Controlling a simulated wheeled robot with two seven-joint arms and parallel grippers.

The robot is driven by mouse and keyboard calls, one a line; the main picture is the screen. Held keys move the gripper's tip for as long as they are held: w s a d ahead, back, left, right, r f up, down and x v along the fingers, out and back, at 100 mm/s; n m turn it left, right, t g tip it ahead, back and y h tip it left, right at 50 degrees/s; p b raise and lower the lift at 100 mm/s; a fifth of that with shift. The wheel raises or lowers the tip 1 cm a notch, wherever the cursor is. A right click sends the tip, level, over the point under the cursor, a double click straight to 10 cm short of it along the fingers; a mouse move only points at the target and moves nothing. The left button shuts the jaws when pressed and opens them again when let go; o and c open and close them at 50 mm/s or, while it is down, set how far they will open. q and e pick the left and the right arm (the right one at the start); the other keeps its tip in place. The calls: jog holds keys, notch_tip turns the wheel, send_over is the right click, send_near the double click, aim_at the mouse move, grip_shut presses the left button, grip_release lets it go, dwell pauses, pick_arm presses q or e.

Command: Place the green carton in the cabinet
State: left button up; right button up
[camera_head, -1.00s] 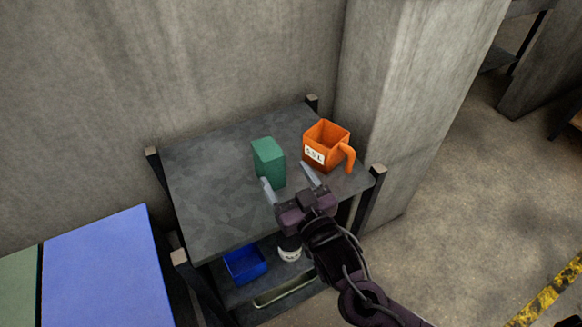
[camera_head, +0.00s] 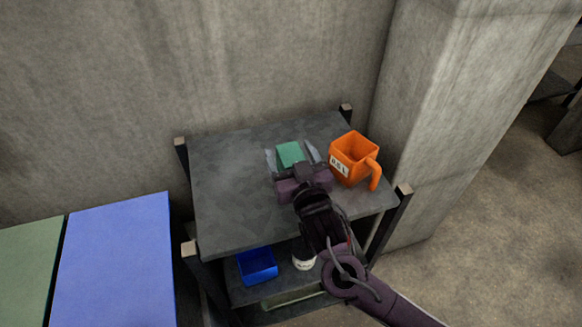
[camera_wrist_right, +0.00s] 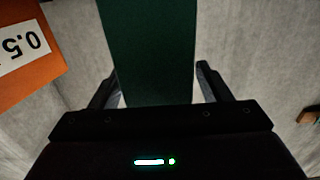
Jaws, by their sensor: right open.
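The green carton (camera_head: 290,154) stands on the top shelf of a dark rack (camera_head: 225,195). My right gripper (camera_head: 292,158) is open, with one finger on each side of the carton; its body hides the carton's lower part in the head view. In the right wrist view the carton (camera_wrist_right: 150,50) fills the middle, between the two open fingers (camera_wrist_right: 155,85), with a gap visible at the right finger. My left gripper is not in view. I cannot make out a cabinet for certain.
An orange measuring jug (camera_head: 352,158) stands close to the right of the gripper. A blue bin (camera_head: 257,265) and a white container (camera_head: 304,262) sit on the lower shelf. A blue panel-like surface (camera_head: 115,260) is at the left. The left of the top shelf is clear.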

jog(key=shift+r, duration=0.1)
jog(key=c, duration=1.3)
